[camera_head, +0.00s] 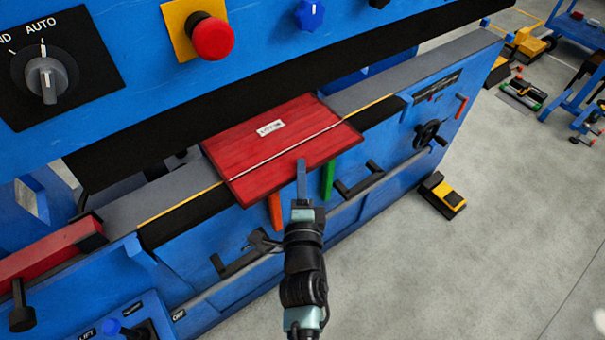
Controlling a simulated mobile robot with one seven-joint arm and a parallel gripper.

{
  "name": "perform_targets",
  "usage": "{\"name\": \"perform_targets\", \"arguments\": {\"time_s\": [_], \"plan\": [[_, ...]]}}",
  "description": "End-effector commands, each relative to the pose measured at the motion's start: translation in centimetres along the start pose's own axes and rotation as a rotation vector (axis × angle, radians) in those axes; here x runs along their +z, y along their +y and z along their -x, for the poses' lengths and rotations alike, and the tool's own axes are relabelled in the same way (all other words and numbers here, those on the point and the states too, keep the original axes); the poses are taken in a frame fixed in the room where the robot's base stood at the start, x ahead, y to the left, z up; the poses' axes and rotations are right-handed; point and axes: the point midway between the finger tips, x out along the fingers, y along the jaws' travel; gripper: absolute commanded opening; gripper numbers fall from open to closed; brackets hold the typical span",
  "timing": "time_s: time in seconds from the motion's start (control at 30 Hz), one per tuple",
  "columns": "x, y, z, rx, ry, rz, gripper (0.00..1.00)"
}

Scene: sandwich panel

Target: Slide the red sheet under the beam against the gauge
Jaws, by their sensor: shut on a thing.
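The red sheet (250,168) lies flat across the grey bed (133,207) of the blue machine, with a white label and a pale line along it. Its far edge reaches the dark underside of the beam (255,110); whether it touches a gauge is hidden. Its near edge overhangs the front of the bed. My gripper (302,172) is at this near edge, right of its middle, shut on the sheet. Only one blue finger shows clearly. The gauge cannot be made out behind the beam.
An orange handle (275,211) and a green handle (327,181) hang at the bed's front, either side of my gripper. Black handles and a rail run along the front. A red bar (50,254) lies at left. A yellow-black pedal (441,195) stands on the open floor at right.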

Motion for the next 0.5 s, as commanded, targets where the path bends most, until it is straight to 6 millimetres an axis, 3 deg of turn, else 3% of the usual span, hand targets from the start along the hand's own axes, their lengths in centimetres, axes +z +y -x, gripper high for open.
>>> {"name": "perform_targets", "arguments": {"time_s": [0.47,0.5], "plan": [[0.32,-0.03,-0.53,-0.005,0.0,-0.001,0.0],[0.31,-0.1,-0.51,-0.004,0.0,-0.001,0.17]]}}
